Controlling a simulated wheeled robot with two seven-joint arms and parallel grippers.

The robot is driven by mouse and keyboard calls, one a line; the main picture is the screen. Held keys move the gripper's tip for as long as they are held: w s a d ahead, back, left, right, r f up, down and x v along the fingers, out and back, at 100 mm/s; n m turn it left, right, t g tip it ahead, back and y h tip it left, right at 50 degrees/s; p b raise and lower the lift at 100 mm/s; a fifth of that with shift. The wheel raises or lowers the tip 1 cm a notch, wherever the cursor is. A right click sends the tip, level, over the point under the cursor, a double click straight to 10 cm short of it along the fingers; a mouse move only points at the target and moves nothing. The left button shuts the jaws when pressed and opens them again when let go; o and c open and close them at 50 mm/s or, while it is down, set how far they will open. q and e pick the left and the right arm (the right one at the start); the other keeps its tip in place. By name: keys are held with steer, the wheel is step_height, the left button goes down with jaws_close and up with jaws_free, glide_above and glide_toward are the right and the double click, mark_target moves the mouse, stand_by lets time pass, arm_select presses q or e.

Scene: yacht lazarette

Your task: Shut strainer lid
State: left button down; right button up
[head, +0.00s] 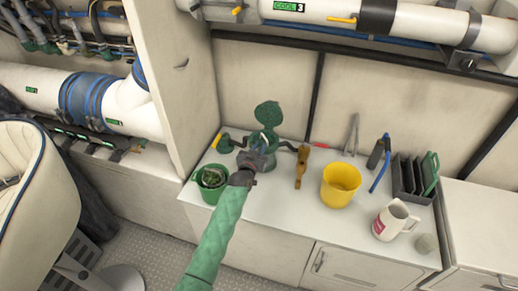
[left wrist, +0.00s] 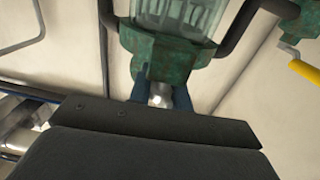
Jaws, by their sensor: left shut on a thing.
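The strainer is a green, weathered metal fitting with a clear section (left wrist: 180,15), seen close up in the left wrist view. In the head view its round green lid (head: 268,112) stands raised behind the body, which is partly hidden by my gripper. My left gripper (head: 262,150) is at the strainer's front. In the left wrist view its two dark blue fingers (left wrist: 161,92) are shut on a small silver fitting (left wrist: 160,96) beside the strainer's green body (left wrist: 165,55). My right gripper is not in view.
A green bucket (head: 208,192) stands left of my gripper. A brown tool (head: 302,167), a yellow bucket (head: 340,187), a white jug (head: 390,222) and a dark rack (head: 408,178) stand to the right. A yellow-handled valve (head: 222,145) sits by the left wall.

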arm_select(q)
steer(key=c, duration=1.5)
jaws_free()
steer(key=o, duration=0.3)
steer(key=shift+s+f, duration=0.1)
steer(key=shift+s, duration=0.05)
steer(key=shift+s+a, duration=0.15)
steer(key=shift+s, duration=0.15)
steer(key=shift+b+v, duration=1.4)
steer(key=shift+v, duration=2.05)
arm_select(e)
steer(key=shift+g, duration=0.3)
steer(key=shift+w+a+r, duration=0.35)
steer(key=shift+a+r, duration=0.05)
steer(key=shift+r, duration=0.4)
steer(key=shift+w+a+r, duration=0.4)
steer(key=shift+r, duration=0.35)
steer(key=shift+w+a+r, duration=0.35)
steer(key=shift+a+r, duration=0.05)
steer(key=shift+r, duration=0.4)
